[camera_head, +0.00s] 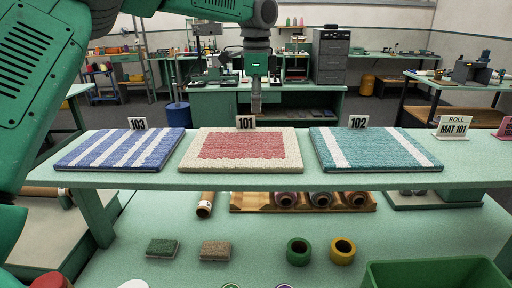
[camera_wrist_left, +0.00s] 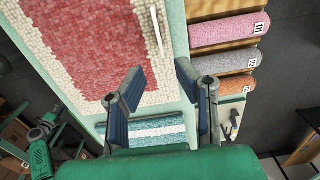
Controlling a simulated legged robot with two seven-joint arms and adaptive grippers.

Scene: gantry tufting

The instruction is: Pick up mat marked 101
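Mat 101 (camera_head: 243,162) has a red middle and a cream border. It lies flat on the green shelf (camera_head: 130,181), between blue-and-white mat 103 (camera_head: 122,149) and teal-and-white mat 102 (camera_head: 375,150). A "101" card (camera_head: 245,121) stands at its back edge. Mat 101 (camera_wrist_left: 95,50) fills the upper left there, and part of mat 102 (camera_wrist_left: 150,130) shows below.
Below the shelf are rolls (camera_head: 320,199) in a wooden rack, two small pads, green and yellow tape rings (camera_head: 299,251), and a green bin (camera_head: 435,274). A "ROLL MAT 101" sign (camera_head: 454,125) stands right. Pink, grey and orange rolls (camera_wrist_left: 225,62) show in the wrist view.

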